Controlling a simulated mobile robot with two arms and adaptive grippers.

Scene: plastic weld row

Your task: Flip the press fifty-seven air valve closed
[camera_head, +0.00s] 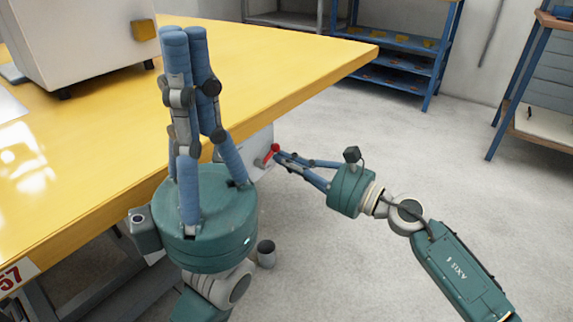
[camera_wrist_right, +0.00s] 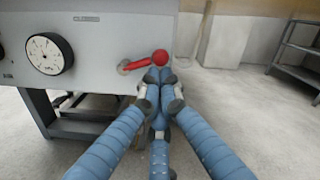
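The air valve has a red lever with a round red knob (camera_head: 275,148), on a grey panel at the side of the yellow table. In the right wrist view the lever (camera_wrist_right: 140,63) points right from its pivot, slightly upward, ending in the red knob (camera_wrist_right: 160,57). My right gripper (camera_head: 279,155) has its fingertips at the knob. In the wrist view its fingertips are together just below the knob; whether they touch it cannot be told. My left gripper (camera_head: 184,32) points up in front of the table, its fingers close together and empty.
A round pressure gauge (camera_wrist_right: 49,54) sits on the panel left of the lever. The yellow table (camera_head: 290,58) carries a pale machine (camera_head: 80,40). A "57" sign (camera_head: 15,277) is on the table's front edge.

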